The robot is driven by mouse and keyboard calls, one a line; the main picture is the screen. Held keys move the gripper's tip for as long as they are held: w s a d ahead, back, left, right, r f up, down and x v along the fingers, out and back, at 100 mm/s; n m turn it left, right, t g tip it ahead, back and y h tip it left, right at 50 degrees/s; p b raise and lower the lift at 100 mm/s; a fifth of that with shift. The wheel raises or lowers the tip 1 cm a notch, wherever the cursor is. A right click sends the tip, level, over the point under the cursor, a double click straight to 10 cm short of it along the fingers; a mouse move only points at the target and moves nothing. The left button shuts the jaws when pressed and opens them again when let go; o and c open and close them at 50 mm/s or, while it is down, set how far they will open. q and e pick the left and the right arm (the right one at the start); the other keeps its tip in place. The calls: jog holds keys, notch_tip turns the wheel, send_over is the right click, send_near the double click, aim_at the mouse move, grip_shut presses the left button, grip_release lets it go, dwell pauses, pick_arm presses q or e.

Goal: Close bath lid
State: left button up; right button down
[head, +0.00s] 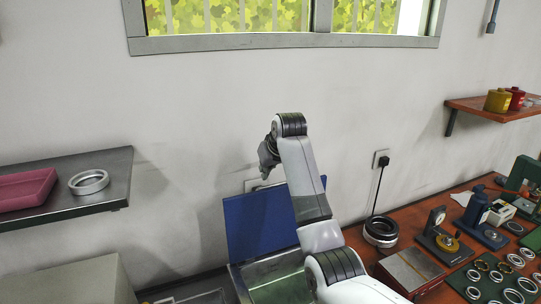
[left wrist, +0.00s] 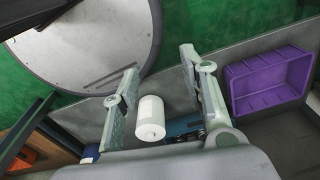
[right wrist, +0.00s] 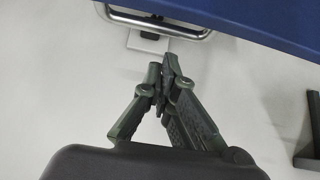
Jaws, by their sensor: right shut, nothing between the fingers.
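The blue bath lid (head: 262,222) stands raised against the wall, above the open metal bath (head: 270,290). My right arm crosses in front of part of the lid and bath. My right gripper (head: 268,158) is above the lid's top edge, near the wall. In the right wrist view, my right gripper (right wrist: 166,66) is shut and empty, just short of a metal bar handle (right wrist: 190,38) along the edge of the blue lid (right wrist: 260,20). My left gripper (left wrist: 160,84) is open, its fingers apart; it is outside the head view.
A wall shelf (head: 115,180) at left holds a pink tray (head: 22,190) and a metal ring (head: 88,182). A workbench (head: 405,238) at right carries rings and gauges. In the left wrist view, a white cylinder (left wrist: 150,118) and a purple crate (left wrist: 268,80) lie beyond the fingers.

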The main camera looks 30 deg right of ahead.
pick_arm(q)
jog(key=r+p, duration=0.1)
jog(key=w+r+p, duration=0.1)
jog(key=r, duration=0.1)
jog(key=shift+w, duration=0.15)
pick_arm(e)
jog(key=s, duration=0.3)
jog(key=shift+s+a+f, duration=0.1)
jog(key=shift+s+a, duration=0.05)
jog(key=shift+s, duration=0.25)
pick_arm(q)
jog(key=shift+f, duration=0.15)
